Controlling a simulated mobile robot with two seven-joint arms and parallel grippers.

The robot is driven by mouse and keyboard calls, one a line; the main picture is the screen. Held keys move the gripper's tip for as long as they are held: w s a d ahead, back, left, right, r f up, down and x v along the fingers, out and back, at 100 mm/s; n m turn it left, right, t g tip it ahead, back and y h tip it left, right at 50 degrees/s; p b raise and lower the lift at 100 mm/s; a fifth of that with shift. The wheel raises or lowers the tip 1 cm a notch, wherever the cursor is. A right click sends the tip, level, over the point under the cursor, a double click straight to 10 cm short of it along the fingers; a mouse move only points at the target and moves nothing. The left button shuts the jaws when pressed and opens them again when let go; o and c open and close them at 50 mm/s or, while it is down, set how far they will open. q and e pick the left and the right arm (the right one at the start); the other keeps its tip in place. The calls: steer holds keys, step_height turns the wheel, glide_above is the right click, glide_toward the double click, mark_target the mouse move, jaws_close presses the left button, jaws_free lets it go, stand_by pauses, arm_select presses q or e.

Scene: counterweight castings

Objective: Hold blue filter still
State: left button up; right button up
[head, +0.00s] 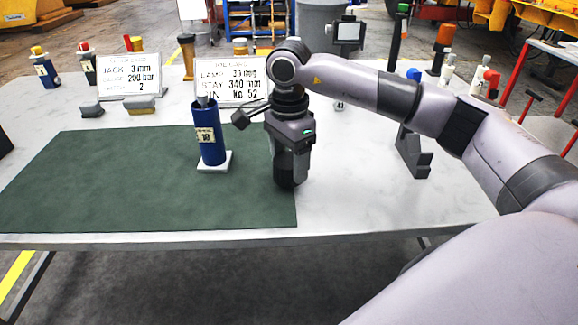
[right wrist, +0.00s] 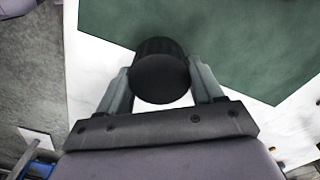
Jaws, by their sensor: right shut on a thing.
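The blue filter (head: 209,138) is a blue cylinder with a pale label and a grey top. It stands upright on a small white square plate (head: 226,164) on the green mat. My right gripper (head: 287,160) points down to the right of the filter, apart from it, near the mat's right edge. It is shut on a dark cylinder, which shows between the fingers (right wrist: 160,84) in the right wrist view as a dark cylinder (right wrist: 160,78) with a round end. The filter does not show clearly in the wrist view. My left gripper is not in view.
The green mat (head: 100,190) is clear on its left. Behind it stand two lettered signs (head: 130,74) (head: 232,80) and small blocks (head: 140,105). A grey bracket (head: 412,155) stands right of my gripper. Several bottles line the table's back edge.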

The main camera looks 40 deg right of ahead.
mark_target(289, 159)
step_height(289, 159, up, 18)
steer(key=p, duration=0.2)
steer(key=shift+p, duration=0.35)
